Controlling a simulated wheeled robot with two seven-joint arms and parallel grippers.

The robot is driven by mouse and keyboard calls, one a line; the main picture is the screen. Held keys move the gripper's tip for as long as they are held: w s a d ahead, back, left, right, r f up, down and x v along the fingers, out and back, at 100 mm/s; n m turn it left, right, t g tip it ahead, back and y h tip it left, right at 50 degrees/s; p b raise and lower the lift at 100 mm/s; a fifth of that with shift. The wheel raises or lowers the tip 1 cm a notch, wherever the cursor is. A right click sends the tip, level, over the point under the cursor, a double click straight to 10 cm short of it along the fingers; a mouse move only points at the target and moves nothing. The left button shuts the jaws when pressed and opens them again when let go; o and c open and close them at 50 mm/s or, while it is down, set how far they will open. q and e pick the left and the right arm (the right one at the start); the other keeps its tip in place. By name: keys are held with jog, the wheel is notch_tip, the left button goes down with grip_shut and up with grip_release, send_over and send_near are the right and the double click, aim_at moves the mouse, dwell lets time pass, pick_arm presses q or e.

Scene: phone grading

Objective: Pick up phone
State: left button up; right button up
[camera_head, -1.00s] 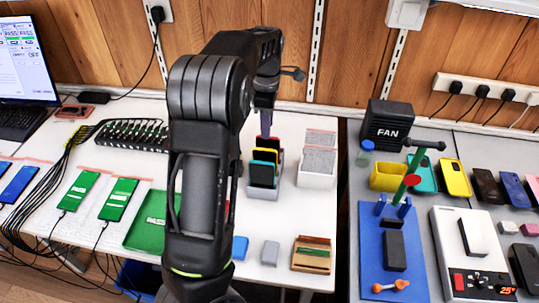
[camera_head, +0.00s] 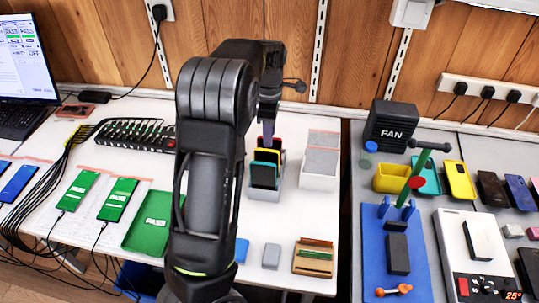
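Several phones stand upright in a small grey rack (camera_head: 279,186) at the middle of the white table, including a black one (camera_head: 263,174) in front, with yellow, green and dark red edges behind it. My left gripper (camera_head: 268,137) hangs fingers-down over the back of this rack, close to the dark red edge. It is mostly seen edge-on and partly hidden by my forearm, so I cannot tell whether it is open or touches a phone. Green-screened phones (camera_head: 119,199) (camera_head: 77,190) lie cabled on the table to the left. My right gripper is not in view.
A white box (camera_head: 318,182) of grey sleeves stands right of the rack. A green PASS tray (camera_head: 147,222) lies left of my arm. A black fan (camera_head: 389,124), blue fixture (camera_head: 377,275) and several phone cases (camera_head: 459,180) occupy the grey table at right.

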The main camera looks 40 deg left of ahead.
pick_arm(q)
notch_tip(320, 180, down, 5)
jog(key=shift+f+p, duration=0.1)
jog(key=shift+p, duration=0.5)
dwell(0.3)
grip_shut()
dwell(1.3)
